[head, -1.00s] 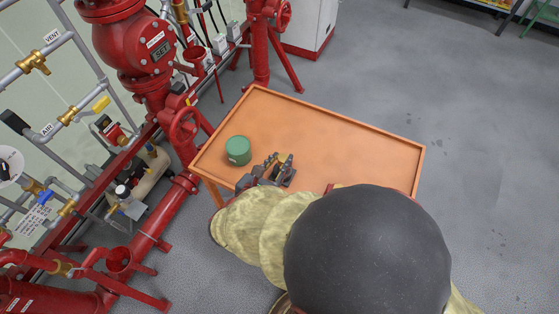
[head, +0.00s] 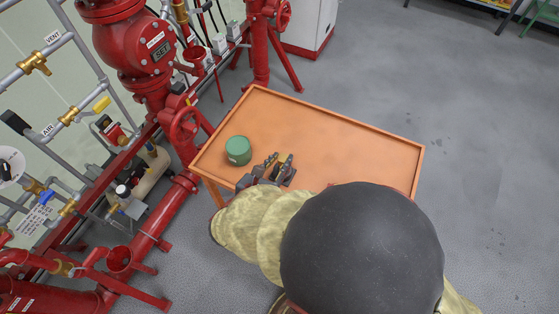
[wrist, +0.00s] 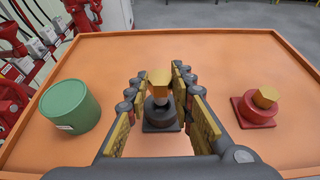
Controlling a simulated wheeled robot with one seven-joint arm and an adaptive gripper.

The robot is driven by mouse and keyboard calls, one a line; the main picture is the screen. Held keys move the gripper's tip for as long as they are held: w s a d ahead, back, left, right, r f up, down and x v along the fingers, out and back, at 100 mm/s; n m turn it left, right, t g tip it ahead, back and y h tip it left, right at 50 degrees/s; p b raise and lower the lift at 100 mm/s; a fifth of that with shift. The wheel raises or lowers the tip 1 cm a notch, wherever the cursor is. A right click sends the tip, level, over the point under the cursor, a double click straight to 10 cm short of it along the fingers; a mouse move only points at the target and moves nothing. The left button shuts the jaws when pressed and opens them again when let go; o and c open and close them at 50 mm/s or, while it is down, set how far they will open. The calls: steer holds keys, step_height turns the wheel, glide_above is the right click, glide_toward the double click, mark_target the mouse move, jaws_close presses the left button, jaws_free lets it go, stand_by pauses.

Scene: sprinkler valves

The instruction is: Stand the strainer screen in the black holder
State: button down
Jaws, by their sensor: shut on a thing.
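My gripper (wrist: 160,92) points away over the table, a yellow-padded finger on each side of the strainer screen. The screen shows a brass-coloured top (wrist: 160,77) and a darker part beneath it. My gripper is shut on it. The screen is upright in the wrist view, in line with the black holder (wrist: 160,127), a round collar on a square base. Its lower end meets the collar's opening in the picture; how deep it sits I cannot tell. In the head view my gripper (head: 278,161) is small and the screen is hard to make out.
A green canister (wrist: 70,106) stands left of the black holder. A red holder (wrist: 253,110) with a brass-coloured piece (wrist: 265,96) stands to the right. The orange table (head: 340,140) has a raised rim and is clear at its far right. Red pipework (head: 150,85) stands beyond its left side.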

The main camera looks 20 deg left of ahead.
steer(key=shift+f+b, duration=1.25)
steer(key=shift+f, duration=0.6)
steer(key=c, duration=1.5)
jaws_free()
steer(key=shift+o, duration=0.2)
steer(key=p+v, duration=0.4)
steer(key=v, duration=0.4)
